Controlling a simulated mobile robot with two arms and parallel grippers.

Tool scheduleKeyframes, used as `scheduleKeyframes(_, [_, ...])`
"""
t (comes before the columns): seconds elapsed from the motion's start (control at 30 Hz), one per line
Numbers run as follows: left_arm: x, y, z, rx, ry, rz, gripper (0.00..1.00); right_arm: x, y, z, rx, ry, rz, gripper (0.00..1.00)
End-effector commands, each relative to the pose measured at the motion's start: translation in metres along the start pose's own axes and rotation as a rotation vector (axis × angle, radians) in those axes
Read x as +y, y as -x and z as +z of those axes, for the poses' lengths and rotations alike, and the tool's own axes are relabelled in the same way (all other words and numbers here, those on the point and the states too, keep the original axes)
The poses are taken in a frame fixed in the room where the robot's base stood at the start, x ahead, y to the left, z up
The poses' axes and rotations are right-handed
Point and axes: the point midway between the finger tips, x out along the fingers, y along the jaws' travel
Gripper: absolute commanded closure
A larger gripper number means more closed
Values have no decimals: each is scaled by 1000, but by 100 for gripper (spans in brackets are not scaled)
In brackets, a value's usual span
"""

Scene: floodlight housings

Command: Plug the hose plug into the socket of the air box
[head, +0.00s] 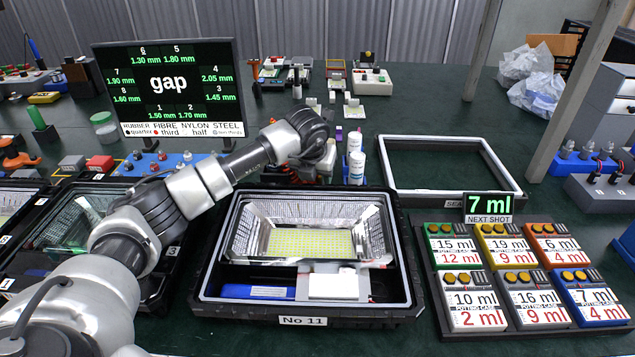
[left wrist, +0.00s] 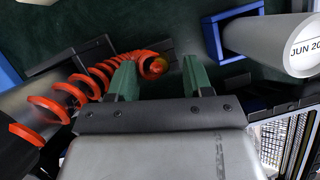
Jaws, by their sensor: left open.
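In the left wrist view my left gripper (left wrist: 159,64) is open, with its two green fingers apart. The orange-red end of a coiled hose (left wrist: 80,85), likely the hose plug (left wrist: 154,67), shows between the fingertips. I cannot tell whether either finger touches it. The coils run off to the left of the fingers. In the head view my left arm reaches over the middle of the bench, and its wrist hides most of the gripper and hose. I cannot make out the air box or its socket for sure. My right gripper is not in view.
A floodlight housing (head: 232,238) sits in an open black case (head: 411,290) in front of the arm. White bottles (head: 356,166) stand just right of the wrist; a white cylinder (left wrist: 295,48) in a blue holder (left wrist: 232,36) shows in the wrist view. An empty frame (head: 386,165) lies further right.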

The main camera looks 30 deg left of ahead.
Motion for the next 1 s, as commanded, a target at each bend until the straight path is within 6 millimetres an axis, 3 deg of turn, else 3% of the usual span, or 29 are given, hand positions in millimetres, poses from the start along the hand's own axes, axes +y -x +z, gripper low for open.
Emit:
scheduleKeyframes(0.33, [0,-9,0,-1,-1,0,51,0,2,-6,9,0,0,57])
scheduleKeyframes(0.67, [0,-8,0,-1,-1,0,100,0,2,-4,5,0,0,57])
scheduleKeyframes(1.0, [0,-1,4,-3,0,-1,100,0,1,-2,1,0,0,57])
